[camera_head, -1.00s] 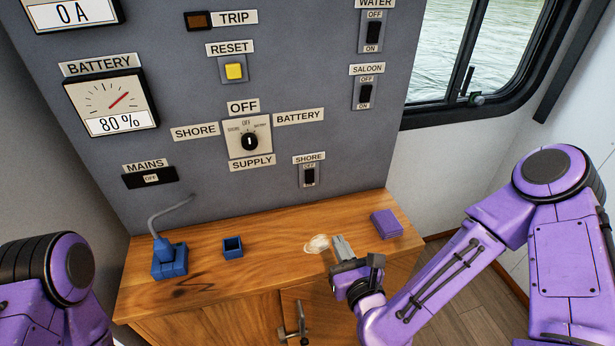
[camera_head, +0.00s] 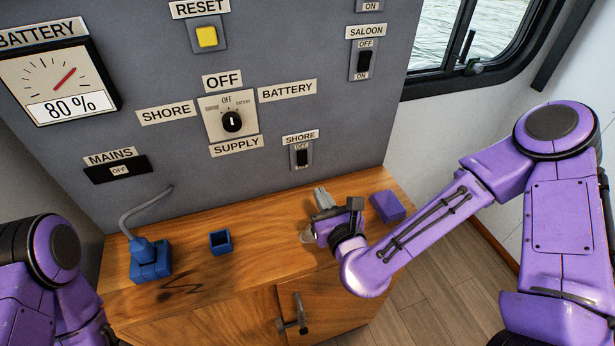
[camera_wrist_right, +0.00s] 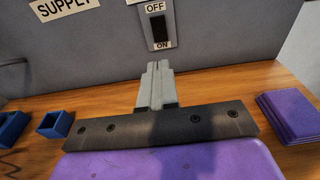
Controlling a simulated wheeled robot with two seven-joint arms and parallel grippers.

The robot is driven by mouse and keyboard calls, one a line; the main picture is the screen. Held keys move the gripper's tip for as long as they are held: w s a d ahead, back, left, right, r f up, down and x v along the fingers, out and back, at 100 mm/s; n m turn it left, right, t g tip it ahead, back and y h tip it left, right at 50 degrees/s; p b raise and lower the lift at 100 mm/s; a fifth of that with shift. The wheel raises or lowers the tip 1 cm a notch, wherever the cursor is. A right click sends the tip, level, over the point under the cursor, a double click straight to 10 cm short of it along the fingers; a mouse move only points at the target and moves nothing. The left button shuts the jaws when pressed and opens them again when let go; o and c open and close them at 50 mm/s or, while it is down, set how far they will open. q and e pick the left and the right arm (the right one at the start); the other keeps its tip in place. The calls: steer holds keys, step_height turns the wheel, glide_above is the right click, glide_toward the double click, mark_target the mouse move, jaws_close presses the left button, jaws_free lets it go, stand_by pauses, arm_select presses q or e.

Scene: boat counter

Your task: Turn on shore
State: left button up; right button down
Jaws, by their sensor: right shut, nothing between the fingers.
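The shore switch (camera_head: 302,155) is a small black rocker on a grey plate under a SHORE label, low on the panel. OFF shows above the rocker; it also shows in the right wrist view (camera_wrist_right: 160,30), with OFF above and ON below. My right gripper (camera_head: 322,198) is shut and empty, just above the counter, below and in front of the switch and apart from it. In the right wrist view its closed fingers (camera_wrist_right: 156,85) point toward the switch. The supply knob (camera_head: 232,122) is black and its pointer stands at OFF. My left arm shows at the left edge, but its gripper does not.
The wooden counter (camera_head: 262,235) carries a blue plug block with a grey cable (camera_head: 150,260), a small open blue box (camera_head: 220,241) and purple slabs (camera_head: 387,205) right of my gripper. The saloon switch (camera_head: 364,62) and yellow reset button (camera_head: 207,37) are higher up. The mains indicator (camera_head: 118,170) reads OFF.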

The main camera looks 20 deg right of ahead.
mark_target(303, 164)
steer(key=w+b, duration=0.1)
steer(key=w, duration=0.2)
steer(key=w+b, duration=0.2)
steer(key=w, duration=0.1)
steer(key=w+f+b, duration=0.1)
steer(key=w+b, duration=0.1)
steer(key=w, duration=0.1)
steer(key=shift+w+a, duration=0.1)
steer(key=shift+w, duration=0.3)
steer(key=shift+w+f, duration=0.2)
steer(key=shift+w, duration=0.2)
arm_select(q)
step_height(303, 164, down, 7)
